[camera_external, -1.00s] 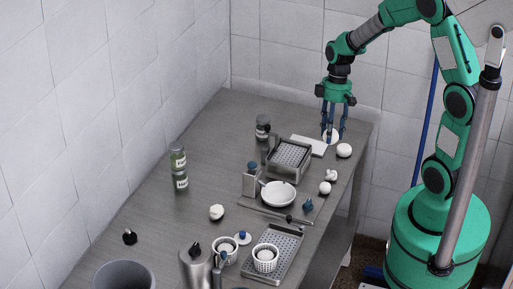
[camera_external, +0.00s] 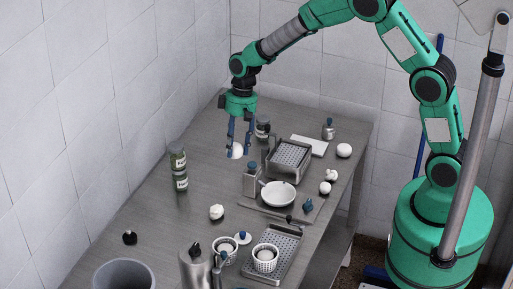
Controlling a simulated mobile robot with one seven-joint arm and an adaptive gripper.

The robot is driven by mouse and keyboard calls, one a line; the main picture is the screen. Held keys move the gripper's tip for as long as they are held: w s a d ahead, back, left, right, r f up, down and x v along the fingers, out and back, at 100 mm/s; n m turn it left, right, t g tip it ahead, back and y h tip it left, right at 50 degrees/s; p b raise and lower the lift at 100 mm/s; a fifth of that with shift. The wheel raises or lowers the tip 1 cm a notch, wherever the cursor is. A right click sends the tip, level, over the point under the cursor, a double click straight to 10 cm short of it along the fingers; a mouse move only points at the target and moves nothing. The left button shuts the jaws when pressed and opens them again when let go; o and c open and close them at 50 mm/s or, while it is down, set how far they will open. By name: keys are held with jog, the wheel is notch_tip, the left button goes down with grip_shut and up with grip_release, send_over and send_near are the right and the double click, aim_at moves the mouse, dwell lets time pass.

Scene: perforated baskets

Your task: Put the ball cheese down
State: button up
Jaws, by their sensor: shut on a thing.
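My gripper (camera_external: 239,153) is at the back left part of the table, fingers pointing down. It is shut on a white round ball cheese (camera_external: 237,151), which shows between the fingertips. The ball is over or close to the grey table top (camera_external: 215,180), left of the metal box with the perforated top; I cannot tell whether it touches the table. The fingers hide part of the ball.
Two stacked green jars (camera_external: 179,168) stand left of the gripper. Another jar (camera_external: 263,128) stands just right of it. The perforated metal box (camera_external: 290,157), a white plate (camera_external: 278,194) and a white ball (camera_external: 344,150) are further right.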

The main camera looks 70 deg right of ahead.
jog(key=w+a+f+m+p, duration=0.1)
jog(key=w+a, duration=0.3)
jog(key=a, duration=0.5)
jog(key=w+a+f+p, duration=0.1)
jog(key=w+a, duration=0.4)
jog(key=a, duration=0.4)
jog(key=x, duration=0.3)
jog(key=d+x, duration=0.1)
jog(key=x, duration=0.3)
jog(key=d+x, duration=0.1)
jog(key=x, duration=0.3)
jog(key=shift+s+f, duration=0.25)
jog(key=shift+w, duration=0.1)
jog(key=w+a, duration=0.1)
jog(key=w, duration=0.4)
jog(key=w+a+f, duration=0.1)
jog(key=w, duration=0.4)
jog(key=w+a, duration=0.1)
jog(key=w, duration=0.4)
jog(key=shift+w+a+f+p, duration=0.2)
jog(key=shift+w+f+p, duration=0.05)
jog(key=shift+p, duration=0.05)
jog(key=shift+d+x, duration=0.2)
jog(key=shift+x, duration=0.65)
jog(key=shift+d+x, duration=0.2)
jog(key=shift+x, duration=0.65)
jog(key=shift+s+f, duration=0.1)
jog(key=shift+f, duration=0.15)
